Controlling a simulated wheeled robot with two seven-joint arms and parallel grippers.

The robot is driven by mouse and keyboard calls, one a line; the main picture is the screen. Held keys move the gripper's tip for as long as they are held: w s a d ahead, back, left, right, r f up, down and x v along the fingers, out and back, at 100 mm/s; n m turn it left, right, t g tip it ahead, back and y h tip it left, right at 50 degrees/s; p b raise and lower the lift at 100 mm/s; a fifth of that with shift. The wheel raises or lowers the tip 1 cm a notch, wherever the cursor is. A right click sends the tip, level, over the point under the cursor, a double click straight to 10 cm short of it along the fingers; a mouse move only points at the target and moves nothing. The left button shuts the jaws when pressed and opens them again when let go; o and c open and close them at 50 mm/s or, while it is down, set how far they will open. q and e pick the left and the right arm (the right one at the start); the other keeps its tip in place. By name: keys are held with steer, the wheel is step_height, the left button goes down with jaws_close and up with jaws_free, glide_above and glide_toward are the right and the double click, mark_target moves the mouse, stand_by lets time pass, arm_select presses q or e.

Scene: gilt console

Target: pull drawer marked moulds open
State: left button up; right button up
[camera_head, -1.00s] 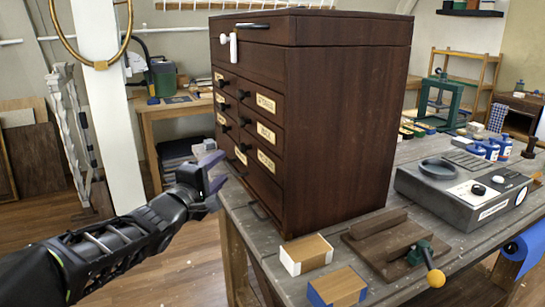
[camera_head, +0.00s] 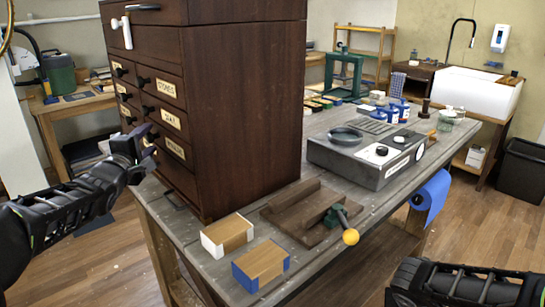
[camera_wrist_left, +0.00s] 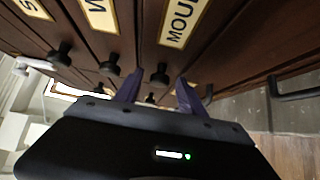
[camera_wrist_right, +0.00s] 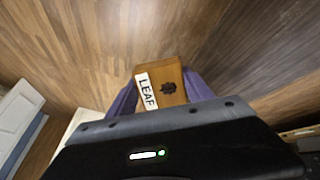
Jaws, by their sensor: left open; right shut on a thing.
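The drawer marked moulds (camera_head: 174,160) is low in the right column of a dark wooden cabinet and looks shut. Its label (camera_wrist_left: 183,20) is partly cut off in the left wrist view. Its black knob (camera_wrist_left: 160,74) appears ahead of and between the fingers of my left gripper (camera_wrist_left: 157,88). That gripper is open and also shows in the head view (camera_head: 148,148), close to the cabinet front. I cannot tell whether it touches the knob. My right gripper (camera_wrist_right: 162,92) is shut on a wooden block marked LEAF (camera_wrist_right: 165,84); its fingertips are outside the head view.
Other labelled drawers with black knobs surround the moulds drawer. A dark handle (camera_wrist_left: 295,90) sits lower on the cabinet. Two wooden blocks, white-ended (camera_head: 228,234) and blue-ended (camera_head: 260,266), lie before the cabinet. A grey machine (camera_head: 372,158) stands to the right.

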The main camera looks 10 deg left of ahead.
arm_select(q)
steer(key=shift+c, duration=0.6)
jaws_close()
stand_by(0.8)
